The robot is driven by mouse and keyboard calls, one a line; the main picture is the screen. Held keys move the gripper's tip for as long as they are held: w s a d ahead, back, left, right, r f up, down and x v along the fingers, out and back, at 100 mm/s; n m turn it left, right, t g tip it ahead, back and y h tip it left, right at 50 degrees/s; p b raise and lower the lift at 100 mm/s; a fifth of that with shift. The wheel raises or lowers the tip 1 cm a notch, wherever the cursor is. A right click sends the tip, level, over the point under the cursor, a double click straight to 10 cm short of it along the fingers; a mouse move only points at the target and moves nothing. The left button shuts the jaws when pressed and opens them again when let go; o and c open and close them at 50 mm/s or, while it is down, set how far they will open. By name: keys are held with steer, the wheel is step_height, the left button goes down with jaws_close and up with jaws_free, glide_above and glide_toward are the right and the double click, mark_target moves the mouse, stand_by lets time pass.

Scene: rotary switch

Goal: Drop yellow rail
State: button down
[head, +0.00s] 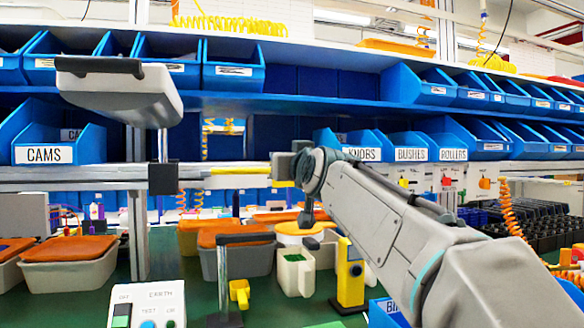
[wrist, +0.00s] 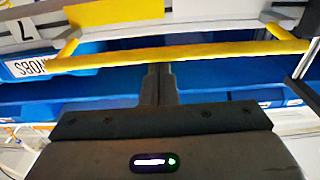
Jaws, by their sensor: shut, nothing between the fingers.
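The yellow rail (wrist: 190,53) is a long thin bar across the upper wrist view, with bent yellow ends reaching back towards a paler yellow strip. In the head view a yellow length of it (head: 238,170) shows just left of my gripper, along the grey shelf edge. My gripper (wrist: 160,68) is shut and empty, its dark fingertips meeting just below the middle of the rail. I cannot tell whether they touch it. In the head view my gripper (head: 284,167) is side-on at the shelf edge, and my arm hides what lies behind it.
Blue labelled bins, such as CAMS (head: 58,140) and KNOBS (head: 355,145), line the shelf behind.

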steer(key=shift+s+f+b, duration=0.2)
steer(key=shift+f+b, duration=0.5)
steer(key=shift+f, duration=0.3)
step_height(320, 180, up, 6)
steer(key=s+p, duration=0.2)
steer(key=p, duration=0.2)
steer(key=s+d+f+b, duration=0.2)
steer(key=s+f, duration=0.4)
steer(key=s, duration=0.1)
steer(key=shift+s, duration=0.4)
steer(key=shift+d+f, duration=0.1)
